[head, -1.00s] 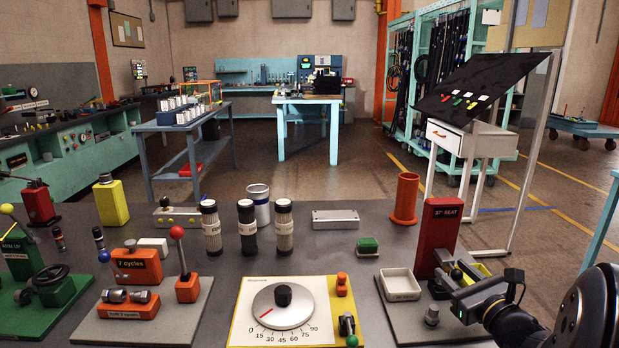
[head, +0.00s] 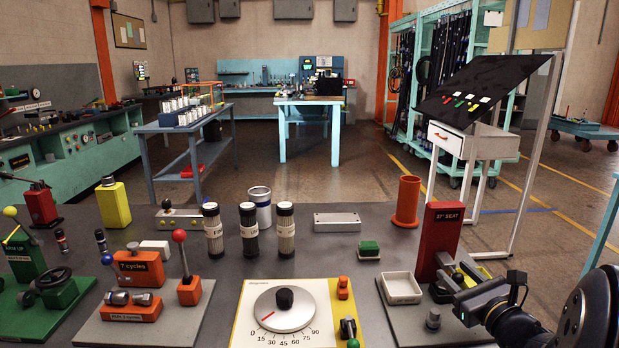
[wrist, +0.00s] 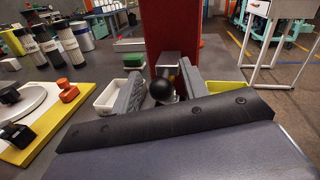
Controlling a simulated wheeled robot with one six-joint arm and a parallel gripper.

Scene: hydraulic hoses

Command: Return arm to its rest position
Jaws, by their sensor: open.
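My gripper (head: 462,294) is at the right front of the bench, low in front of the red "37° SEAT" block (head: 438,235). In the wrist view its two grey fingers (wrist: 160,90) are spread apart. A black ball knob (wrist: 161,89) shows between them, with the red block (wrist: 172,40) behind. I cannot tell whether the fingers touch the knob. The gripper looks empty. My arm comes in from the lower right corner of the head view.
A white tray (head: 401,288) lies just left of my gripper, and a small grey fitting (head: 433,318) stands near it. A yellow dial panel (head: 240,330) is further left. Three dark-and-cream cylinders (head: 248,232) and an orange cup (head: 406,201) stand behind. Open floor lies beyond the bench.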

